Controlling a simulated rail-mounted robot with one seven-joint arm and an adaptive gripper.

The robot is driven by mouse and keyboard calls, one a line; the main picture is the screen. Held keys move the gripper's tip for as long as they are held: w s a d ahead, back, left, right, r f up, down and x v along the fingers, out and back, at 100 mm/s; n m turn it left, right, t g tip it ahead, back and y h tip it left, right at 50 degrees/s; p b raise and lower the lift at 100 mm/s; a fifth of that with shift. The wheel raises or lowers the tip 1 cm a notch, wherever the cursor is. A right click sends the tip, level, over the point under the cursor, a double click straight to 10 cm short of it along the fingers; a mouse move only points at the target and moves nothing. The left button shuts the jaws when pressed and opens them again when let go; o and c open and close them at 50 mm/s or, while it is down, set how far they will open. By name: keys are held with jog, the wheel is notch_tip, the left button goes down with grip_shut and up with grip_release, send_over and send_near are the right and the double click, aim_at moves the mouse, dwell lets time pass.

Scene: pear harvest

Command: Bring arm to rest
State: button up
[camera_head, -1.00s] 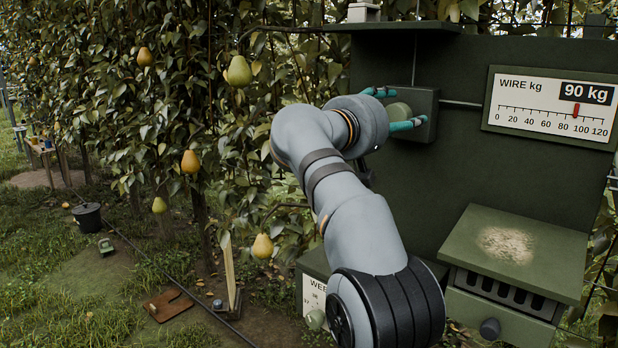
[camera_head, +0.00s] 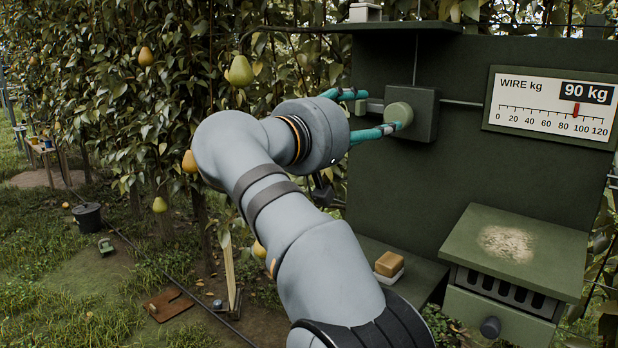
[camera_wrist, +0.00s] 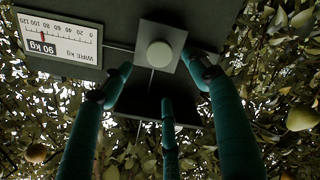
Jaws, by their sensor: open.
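My gripper (camera_head: 379,111) is open, its teal fingers spread and pointing at the round pale green knob (camera_head: 400,114) on a dark green box (camera_head: 425,115). In the head view the lower fingertip overlaps the knob's edge; I cannot tell if it touches. In the wrist view the knob (camera_wrist: 159,53) sits ahead, beyond the gripper (camera_wrist: 157,78), with nothing held between the fingers. My grey arm reaches up from the bottom of the head view. The WIRE kg gauge (camera_head: 548,107) reads 90 kg.
A green panel (camera_head: 480,170) stands behind the box, under a shelf (camera_head: 400,27). A drawered cabinet (camera_head: 515,260) is at lower right. A tan block (camera_head: 389,263) sits on a low green surface. Foliage with pears (camera_head: 240,71) lies left, close to my arm.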

aim_at(394, 117)
jog(key=x, duration=1.1)
jog(key=shift+w+d+f, duration=0.1)
jog(key=shift+w+d, duration=0.05)
jog(key=shift+d, duration=0.1)
jog(key=shift+w+r+n+p, duration=0.2)
jog(key=shift+r+n+p, duration=0.1)
jog(key=shift+n+p, duration=0.3)
jog(key=n+p, duration=0.2)
jog(key=n, duration=0.1)
jog(key=shift+s+r+p, duration=0.15)
jog(key=shift+s+p, duration=0.05)
jog(key=shift+p, duration=0.2)
jog(key=n+p, duration=0.2)
jog(key=n, duration=0.1)
jog(key=shift+w+p, duration=0.1)
jog(key=shift+p, duration=0.3)
jog(key=n+p, duration=0.4)
jog(key=shift+h, duration=0.3)
jog(key=n+p, duration=0.5)
jog(key=shift+p, duration=0.4)
jog(key=n+p, duration=0.2)
jog(key=p, duration=0.1)
jog(key=shift+f, duration=0.2)
jog(key=shift+f+n+p, duration=0.2)
jog(key=shift+n+p, duration=0.25)
jog(key=shift+n, duration=0.15)
